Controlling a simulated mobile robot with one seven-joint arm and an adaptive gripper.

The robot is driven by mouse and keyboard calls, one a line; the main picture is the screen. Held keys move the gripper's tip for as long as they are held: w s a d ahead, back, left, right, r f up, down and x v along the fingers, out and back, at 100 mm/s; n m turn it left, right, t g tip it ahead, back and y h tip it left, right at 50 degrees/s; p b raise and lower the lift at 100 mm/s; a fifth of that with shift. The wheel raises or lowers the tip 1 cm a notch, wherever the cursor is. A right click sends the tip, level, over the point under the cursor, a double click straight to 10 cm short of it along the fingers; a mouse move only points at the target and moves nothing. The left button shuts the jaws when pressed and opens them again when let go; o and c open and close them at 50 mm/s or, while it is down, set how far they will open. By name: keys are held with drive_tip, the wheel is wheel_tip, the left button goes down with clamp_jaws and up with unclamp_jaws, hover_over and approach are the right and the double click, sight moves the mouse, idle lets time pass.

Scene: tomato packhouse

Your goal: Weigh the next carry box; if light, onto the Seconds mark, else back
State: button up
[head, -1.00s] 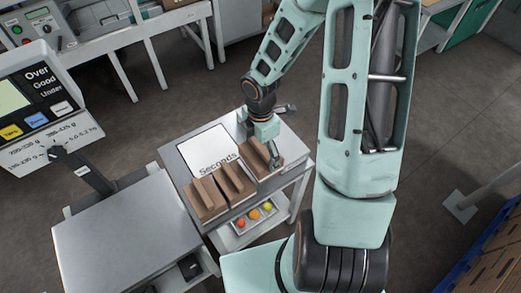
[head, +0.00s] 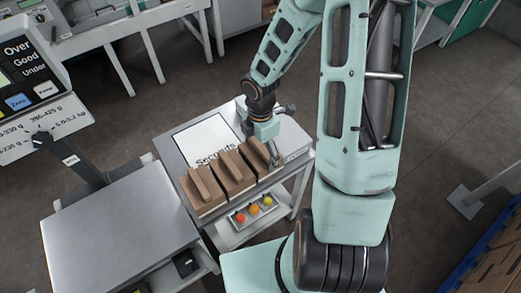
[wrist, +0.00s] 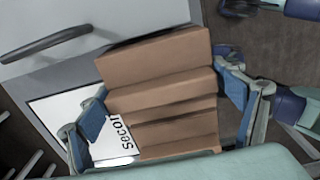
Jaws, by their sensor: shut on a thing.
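Brown cardboard carry boxes with raised centre handles stand in a row on a small grey table: a left one (head: 203,190), a middle one (head: 234,172) and a right one (head: 256,156). My gripper (head: 265,148) is at the right box and shut on it. In the wrist view the brown box (wrist: 160,75) lies between the two fingers. The white Seconds mark (head: 205,138) is on the table behind the boxes, its lettering partly covered by them. The scale (head: 115,235) has a bare grey platform at the left. Its display is cut off by the picture edge.
The scale's panel (head: 38,95) on its post stands at the left, with Over, Good and Under labels. A tray of red, orange and yellow tomatoes (head: 253,210) sits on the shelf below the boxes. Stacked cartons (head: 490,262) are at the lower right.

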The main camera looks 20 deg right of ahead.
drive_tip(key=shift+f, duration=0.3)
idle(0.4)
drive_tip(key=o, duration=1.3)
drive_tip(key=shift+c, duration=0.7)
drive_tip(key=shift+r, duration=0.1)
wheel_tip(320, 180, up, 7)
drive_tip(key=p, duration=0.7)
